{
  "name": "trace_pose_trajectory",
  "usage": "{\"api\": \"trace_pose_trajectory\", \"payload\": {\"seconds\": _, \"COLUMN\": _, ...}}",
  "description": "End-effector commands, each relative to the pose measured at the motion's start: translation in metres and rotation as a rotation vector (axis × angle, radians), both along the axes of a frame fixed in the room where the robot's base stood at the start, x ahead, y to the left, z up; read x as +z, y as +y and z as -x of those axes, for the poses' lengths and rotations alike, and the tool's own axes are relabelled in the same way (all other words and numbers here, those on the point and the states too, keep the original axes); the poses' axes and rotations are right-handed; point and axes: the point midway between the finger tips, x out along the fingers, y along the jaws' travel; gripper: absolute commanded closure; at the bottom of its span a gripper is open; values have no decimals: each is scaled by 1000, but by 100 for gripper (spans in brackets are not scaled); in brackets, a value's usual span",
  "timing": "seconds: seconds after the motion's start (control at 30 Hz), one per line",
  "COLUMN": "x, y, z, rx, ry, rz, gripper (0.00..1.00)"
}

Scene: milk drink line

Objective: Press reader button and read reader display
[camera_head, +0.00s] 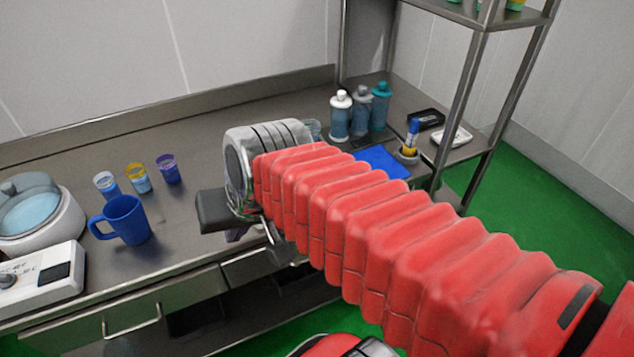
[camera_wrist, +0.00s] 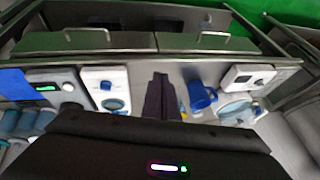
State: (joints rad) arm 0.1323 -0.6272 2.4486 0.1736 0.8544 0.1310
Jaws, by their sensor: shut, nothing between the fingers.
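A grey device with a lit green display (camera_wrist: 46,88) and a round pale button (camera_wrist: 68,87), which looks like the reader, is at the left of the wrist view. The display's text is too small to read. In the head view my red arm hides this device. My gripper (camera_wrist: 158,97) is shut and empty in the middle of the wrist view, over the bench and apart from the button. A white device with a round dial (camera_wrist: 106,85) lies between it and the reader. In the head view my gripper is mostly hidden behind my wrist.
A blue mat (camera_head: 383,161) and several bottles (camera_head: 340,116) stand at the right. A blue mug (camera_head: 124,220), small cups (camera_head: 138,178), a white control box (camera_head: 42,283) and a round basin (camera_head: 34,212) stand at the left. Drawers (camera_wrist: 202,43) line the bench front.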

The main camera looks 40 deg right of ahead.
Motion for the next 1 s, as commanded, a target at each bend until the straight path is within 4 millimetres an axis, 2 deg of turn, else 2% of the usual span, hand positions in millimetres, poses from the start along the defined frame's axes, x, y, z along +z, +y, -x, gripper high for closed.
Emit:
{"api": "trace_pose_trajectory", "payload": {"seconds": 0.27, "x": -6, "y": -52, "z": -58, "rx": -499, "ry": 3, "rz": -350, "gripper": 100}}
{"api": "trace_pose_trajectory", "payload": {"seconds": 0.37, "x": -8, "y": -79, "z": -77, "rx": -682, "ry": -7, "rz": -475, "gripper": 100}}
{"api": "trace_pose_trajectory", "payload": {"seconds": 0.53, "x": -15, "y": -139, "z": -104, "rx": -1001, "ry": -41, "rz": -688, "gripper": 100}}
{"api": "trace_pose_trajectory", "payload": {"seconds": 0.7, "x": -26, "y": -211, "z": -118, "rx": -1323, "ry": -92, "rz": -903, "gripper": 100}}
{"api": "trace_pose_trajectory", "payload": {"seconds": 0.8, "x": -33, "y": -252, "z": -120, "rx": -1491, "ry": -130, "rz": -1018, "gripper": 100}}
{"api": "trace_pose_trajectory", "payload": {"seconds": 0.9, "x": -40, "y": -284, "z": -118, "rx": -1612, "ry": -160, "rz": -1103, "gripper": 100}}
{"api": "trace_pose_trajectory", "payload": {"seconds": 1.0, "x": -43, "y": -301, "z": -116, "rx": -1679, "ry": -179, "rz": -1152, "gripper": 100}}
